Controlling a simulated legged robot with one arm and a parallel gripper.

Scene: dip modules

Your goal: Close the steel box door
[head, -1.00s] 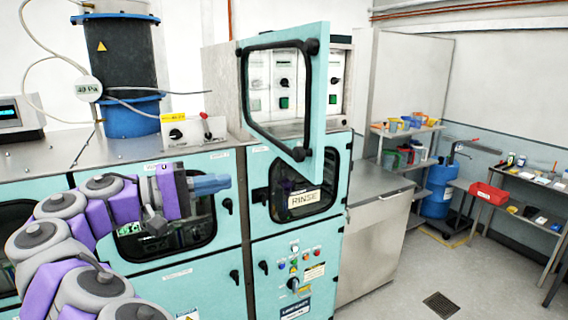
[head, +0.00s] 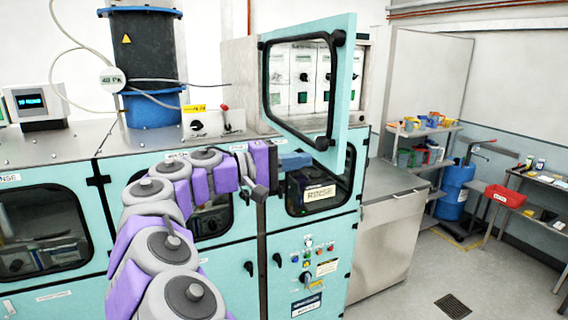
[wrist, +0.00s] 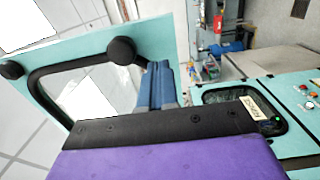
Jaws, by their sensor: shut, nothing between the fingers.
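The steel box (head: 240,75) stands on top of the teal cabinet row. Its door (head: 350,75), a teal frame around a black-rimmed window, stands swung open, and panels with switches show through and beside it.
Floor is free at the lower right.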

